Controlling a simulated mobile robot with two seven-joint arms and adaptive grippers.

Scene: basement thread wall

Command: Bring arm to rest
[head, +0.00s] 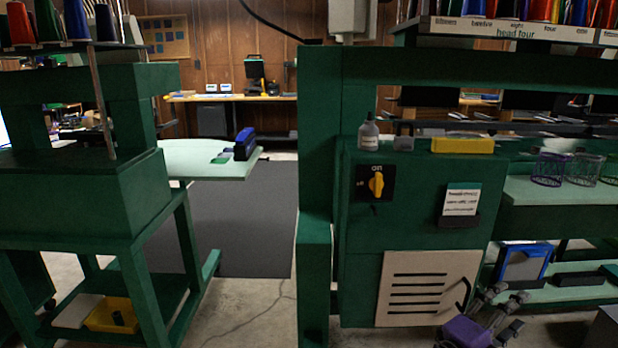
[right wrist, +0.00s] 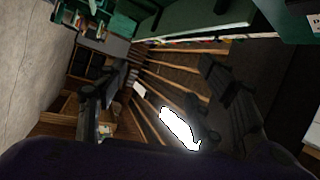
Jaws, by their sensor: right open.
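My right gripper (head: 494,308) shows low at the right of the head view, with a purple wrist part behind it. It is in front of the green machine cabinet, near its beige slotted panel. In the right wrist view the two dark fingers of the gripper (right wrist: 150,78) stand wide apart with nothing between them. My left arm and left gripper are not in view.
The green cabinet (head: 420,230) carries a yellow rotary switch (head: 376,183). The beige panel (head: 400,312) is below. A blue-framed box (head: 523,264) sits on a low shelf at right. Another green machine (head: 85,195) stands left. Open floor (head: 240,312) lies between the machines.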

